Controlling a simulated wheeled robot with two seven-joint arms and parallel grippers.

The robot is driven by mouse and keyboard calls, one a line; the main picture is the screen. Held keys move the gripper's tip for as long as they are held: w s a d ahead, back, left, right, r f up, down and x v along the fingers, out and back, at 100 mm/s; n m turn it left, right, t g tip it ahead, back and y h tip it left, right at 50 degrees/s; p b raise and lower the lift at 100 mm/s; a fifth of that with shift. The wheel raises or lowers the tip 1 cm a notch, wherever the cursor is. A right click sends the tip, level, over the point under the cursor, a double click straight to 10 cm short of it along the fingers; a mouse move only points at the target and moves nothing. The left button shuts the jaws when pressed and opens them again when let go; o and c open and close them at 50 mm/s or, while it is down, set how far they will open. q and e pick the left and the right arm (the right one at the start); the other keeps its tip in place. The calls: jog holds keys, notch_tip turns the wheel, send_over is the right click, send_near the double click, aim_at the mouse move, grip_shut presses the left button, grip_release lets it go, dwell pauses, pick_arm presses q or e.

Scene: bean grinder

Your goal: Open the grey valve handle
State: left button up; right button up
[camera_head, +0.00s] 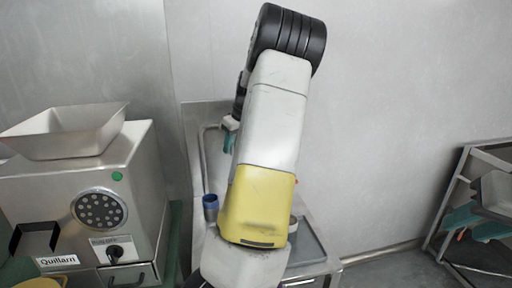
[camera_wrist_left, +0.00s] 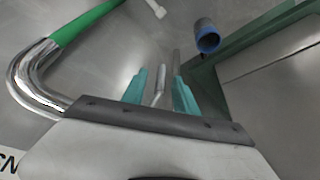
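The grey valve handle (camera_wrist_left: 160,87) shows in the left wrist view as a slim grey bar between the teal fingers of my left gripper (camera_wrist_left: 160,80). The fingers stand apart, with a gap visible on each side of the bar; I cannot tell its depth between them. In the head view my arm hides the handle and most of the left gripper (camera_head: 229,143), whose teal finger shows beside the forearm over the sink. My right gripper (camera_head: 461,228) is at the far right, its teal fingers apart and nothing seen between them.
A chrome bent pipe (camera_wrist_left: 30,80) with a green sleeve (camera_wrist_left: 85,22) is left of the left gripper. A blue cup-like cylinder (camera_head: 210,206) is near the sink; it also shows in the wrist view (camera_wrist_left: 207,38). A steel grinder (camera_head: 140,185) stands left, a metal rack (camera_head: 455,190) right.

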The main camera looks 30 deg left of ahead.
pick_arm(q)
jog(key=shift+a+f, duration=0.2)
jog(key=shift+f, duration=0.25)
grip_shut()
dwell(1.1)
